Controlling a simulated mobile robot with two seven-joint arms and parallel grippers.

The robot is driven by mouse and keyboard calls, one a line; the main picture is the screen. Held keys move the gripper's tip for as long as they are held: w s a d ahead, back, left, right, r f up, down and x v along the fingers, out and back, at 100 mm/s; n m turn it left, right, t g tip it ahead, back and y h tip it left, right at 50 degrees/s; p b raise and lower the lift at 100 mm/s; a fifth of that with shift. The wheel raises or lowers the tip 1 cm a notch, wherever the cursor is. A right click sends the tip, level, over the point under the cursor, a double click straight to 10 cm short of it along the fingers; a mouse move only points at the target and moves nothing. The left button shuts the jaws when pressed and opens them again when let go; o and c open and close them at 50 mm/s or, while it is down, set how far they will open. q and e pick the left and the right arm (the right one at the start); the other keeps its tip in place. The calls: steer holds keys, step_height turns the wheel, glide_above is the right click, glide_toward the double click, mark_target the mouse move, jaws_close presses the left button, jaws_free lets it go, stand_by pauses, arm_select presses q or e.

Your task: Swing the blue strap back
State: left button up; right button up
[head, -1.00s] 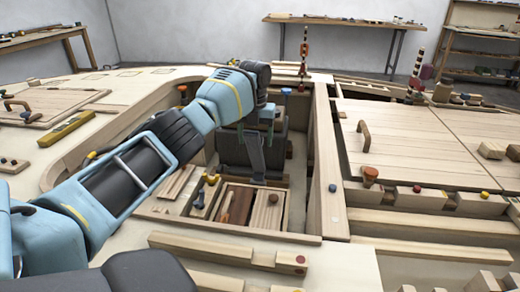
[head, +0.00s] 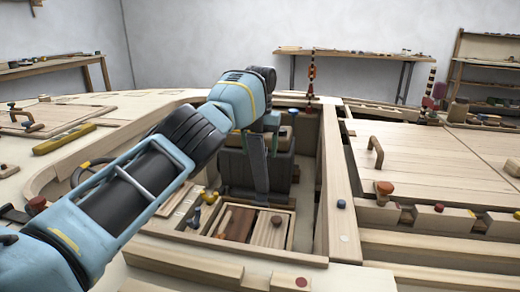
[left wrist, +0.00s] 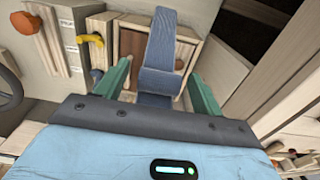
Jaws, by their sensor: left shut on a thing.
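The blue strap (head: 259,163) is a flat, dark blue band in the well, in front of a dark seat (head: 232,167). It hangs from my left gripper (head: 262,130) down toward the wooden compartment box (head: 291,232). In the left wrist view the strap (left wrist: 159,62) runs between the two green fingers of my left gripper (left wrist: 160,88), which is shut on it. The strap's far end reaches over the wooden box there. The grip itself is partly hidden in the head view. My right gripper is not in view.
Wooden walls enclose the well, with a post (head: 339,190) on its right. A steering wheel (head: 92,172) is behind my left arm. A hatch with a handle (head: 376,152) lies to the right. An orange knob (left wrist: 26,22) shows in the wrist view.

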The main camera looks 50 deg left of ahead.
arm_select(q)
steer(key=shift+w+a, duration=0.2)
steer(key=shift+a, duration=0.1)
